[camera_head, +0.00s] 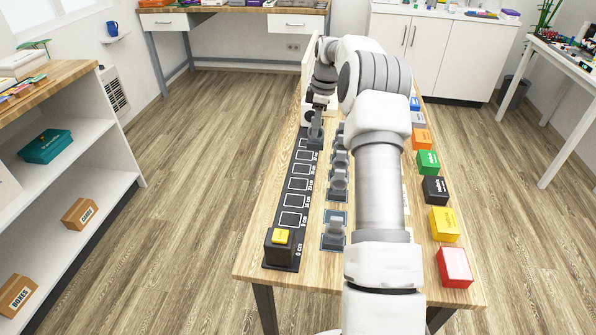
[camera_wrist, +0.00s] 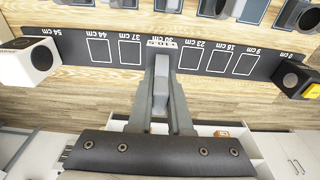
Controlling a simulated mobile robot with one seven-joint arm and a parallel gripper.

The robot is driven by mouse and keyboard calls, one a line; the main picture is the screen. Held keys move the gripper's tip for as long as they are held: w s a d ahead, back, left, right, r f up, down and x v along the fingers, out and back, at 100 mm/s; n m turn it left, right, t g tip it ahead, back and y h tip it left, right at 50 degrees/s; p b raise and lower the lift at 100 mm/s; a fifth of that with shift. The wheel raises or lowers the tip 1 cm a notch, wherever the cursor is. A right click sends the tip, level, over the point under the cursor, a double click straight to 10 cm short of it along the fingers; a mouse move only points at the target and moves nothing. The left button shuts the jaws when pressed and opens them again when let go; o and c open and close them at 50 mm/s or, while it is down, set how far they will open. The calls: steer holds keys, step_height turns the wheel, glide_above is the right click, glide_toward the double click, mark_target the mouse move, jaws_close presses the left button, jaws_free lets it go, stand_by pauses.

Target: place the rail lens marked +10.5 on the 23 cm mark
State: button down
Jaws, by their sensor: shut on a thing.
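My gripper (camera_head: 318,112) is shut on a grey rail lens (camera_head: 315,133) over the far half of the dark rail (camera_head: 278,238). In the wrist view my gripper (camera_wrist: 160,100) grips this lens (camera_wrist: 161,70), and its upside-down label reads like +10.5. There it lines up with the 30 cm mark and covers that outline. It seems to be above the rail; its exact height is hard to tell. The 23 cm mark (camera_wrist: 190,57) is an empty white outline beside it, and shows empty in the head view too (camera_head: 299,184).
A black box with a yellow top (camera_head: 281,242) stands at the 0 cm end; a white block (camera_wrist: 27,62) stands at the 54 cm end. Other grey lenses (camera_head: 335,232) stand right of the rail. Several coloured boxes (camera_head: 444,223) line the table's right side.

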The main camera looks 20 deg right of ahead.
steer(key=shift+s+a+f+b, duration=0.4)
steer(key=shift+s+a+f, duration=0.25)
steer(key=shift+a+f, duration=0.75)
steer(key=shift+s+a+f+b, duration=0.55)
steer(key=shift+a+f, duration=0.6)
steer(key=shift+f, duration=0.5)
steer(key=shift+s+a+f+b, duration=0.3)
steer(key=shift+s+a+f, duration=0.4)
steer(key=shift+a+f, duration=0.7)
steer(key=shift+d+f, duration=0.15)
steer(key=shift+f, duration=0.1)
steer(key=c, duration=0.8)
jaws_free()
steer(key=shift+c, duration=0.2)
